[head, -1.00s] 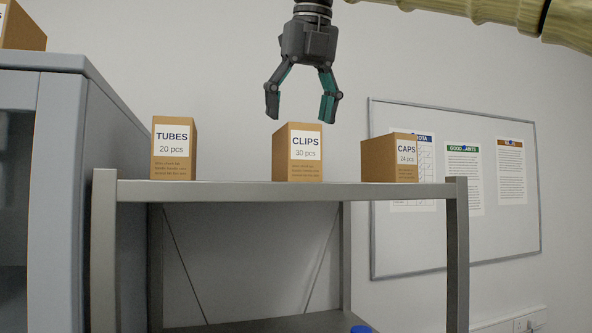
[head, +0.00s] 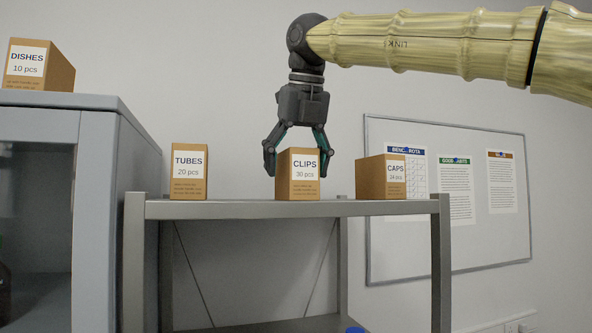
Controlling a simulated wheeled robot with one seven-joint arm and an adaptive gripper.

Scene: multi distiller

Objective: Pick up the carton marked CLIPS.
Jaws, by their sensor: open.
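The carton marked CLIPS (head: 298,184), a brown box with a white label reading 30 pcs, stands upright on the top shelf of the grey metal rack (head: 230,209), in the middle. My gripper (head: 298,170) points straight down over it. Its fingers are open, with the left fingertip beside the carton's left side and the right one at its upper right. The carton's top is between the fingers. I cannot tell whether either finger touches it.
A carton marked TUBES (head: 188,174) stands to the left on the same shelf, and a carton marked CAPS (head: 384,178) to the right. A carton marked DISHES (head: 38,66) sits on the grey cabinet (head: 93,150). A whiteboard (head: 450,245) hangs behind.

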